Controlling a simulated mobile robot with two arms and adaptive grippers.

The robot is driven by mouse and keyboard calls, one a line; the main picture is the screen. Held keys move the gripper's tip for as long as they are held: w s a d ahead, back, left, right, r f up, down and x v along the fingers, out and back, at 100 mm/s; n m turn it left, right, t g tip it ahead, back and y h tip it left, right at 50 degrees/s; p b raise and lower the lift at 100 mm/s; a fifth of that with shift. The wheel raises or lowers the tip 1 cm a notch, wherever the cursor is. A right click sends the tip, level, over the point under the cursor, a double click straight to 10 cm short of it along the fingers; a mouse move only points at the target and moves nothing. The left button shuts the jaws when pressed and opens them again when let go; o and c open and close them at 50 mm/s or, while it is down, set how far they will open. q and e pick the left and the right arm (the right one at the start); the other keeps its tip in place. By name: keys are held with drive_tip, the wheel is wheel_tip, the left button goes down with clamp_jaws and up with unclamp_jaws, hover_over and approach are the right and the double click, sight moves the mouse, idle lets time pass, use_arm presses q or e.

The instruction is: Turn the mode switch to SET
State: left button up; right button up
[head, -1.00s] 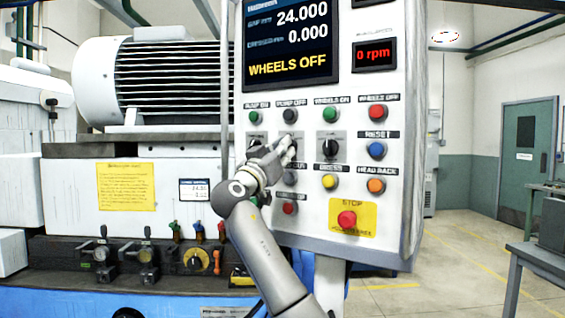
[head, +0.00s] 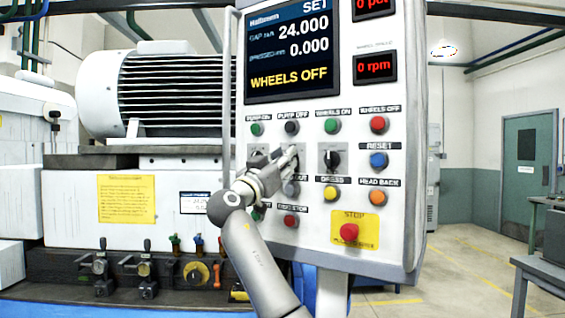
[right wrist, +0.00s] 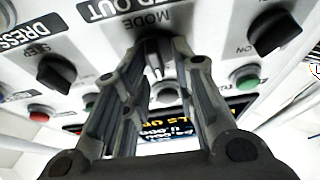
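The control panel (head: 385,215) stands before me with the mode switch in its row of rotary knobs. My right gripper (head: 290,158) is at that switch and largely hides it in the head view. In the right wrist view the mode switch (right wrist: 155,60) sits under its MODE label, between the two fingertips of my right gripper (right wrist: 160,55). The fingers are drawn in close on both sides of the knob and seem shut on it. The panel screen (head: 290,50) reads SET at its top right and WHEELS OFF below. My left gripper is out of view.
Another rotary knob (head: 332,156) is just right of the gripper. Push buttons surround it, with the red stop button (head: 349,232) low on the panel. A vertical handle bar (head: 227,95) runs along the panel's left edge. Free floor lies to the right.

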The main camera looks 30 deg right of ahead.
drive_tip(key=shift+s+d, duration=0.1)
drive_tip(key=shift+d, duration=0.1)
drive_tip(key=shift+a+f, duration=0.15)
drive_tip(key=shift+f, duration=0.05)
drive_tip(key=v, duration=1.1)
drive_tip(key=shift+a, duration=0.35)
drive_tip(key=shift+s, duration=0.15)
